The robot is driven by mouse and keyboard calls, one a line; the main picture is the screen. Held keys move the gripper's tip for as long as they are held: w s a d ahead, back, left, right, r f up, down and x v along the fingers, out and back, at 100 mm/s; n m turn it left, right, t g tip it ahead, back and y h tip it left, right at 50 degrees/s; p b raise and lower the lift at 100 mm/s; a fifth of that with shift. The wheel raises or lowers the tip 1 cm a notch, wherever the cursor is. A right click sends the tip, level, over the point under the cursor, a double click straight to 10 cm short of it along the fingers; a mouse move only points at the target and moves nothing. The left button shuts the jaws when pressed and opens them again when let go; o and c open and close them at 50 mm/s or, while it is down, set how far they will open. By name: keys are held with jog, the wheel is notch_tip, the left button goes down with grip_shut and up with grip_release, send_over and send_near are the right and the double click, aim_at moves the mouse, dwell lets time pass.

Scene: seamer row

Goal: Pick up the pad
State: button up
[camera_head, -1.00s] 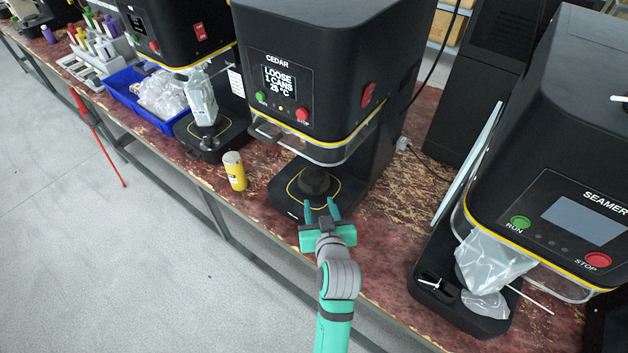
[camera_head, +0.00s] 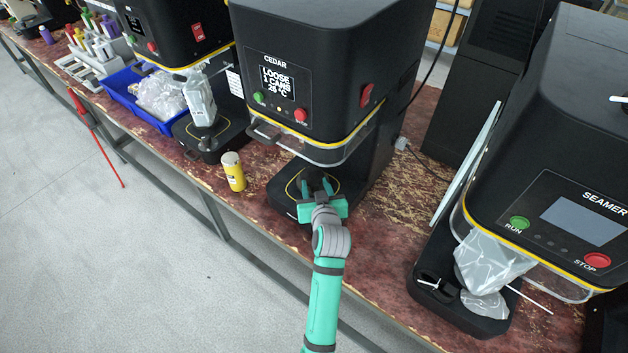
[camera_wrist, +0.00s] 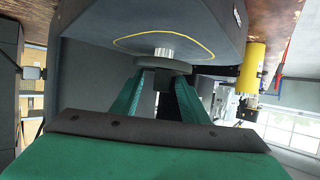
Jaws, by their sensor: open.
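The pad (camera_head: 316,174) is a dark round piece on the base of the CEDAR machine, inside a yellow ring. In the wrist view, which appears upside down, the pad (camera_wrist: 164,65) shows as a grey disc on a short metal stem, with a darker block beside it between the fingers. My gripper (camera_head: 316,184) is open, with its green fingers reaching over the base. In the wrist view the fingertips of my gripper (camera_wrist: 162,82) lie on either side of the block, close to the disc. I cannot tell whether they touch it.
The CEDAR machine (camera_head: 275,85) overhangs the base, with a clear guard (camera_head: 310,150) above my gripper. A yellow can (camera_head: 233,172) stands to the left. A seamer (camera_head: 560,215) with plastic bags stands at right. The worn red bench (camera_head: 385,250) is bare between them.

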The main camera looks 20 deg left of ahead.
jog(key=shift+a, duration=0.2)
jog(key=shift+c, duration=0.6)
jog(key=c, duration=0.5)
grip_shut()
jog(key=shift+d, duration=0.1)
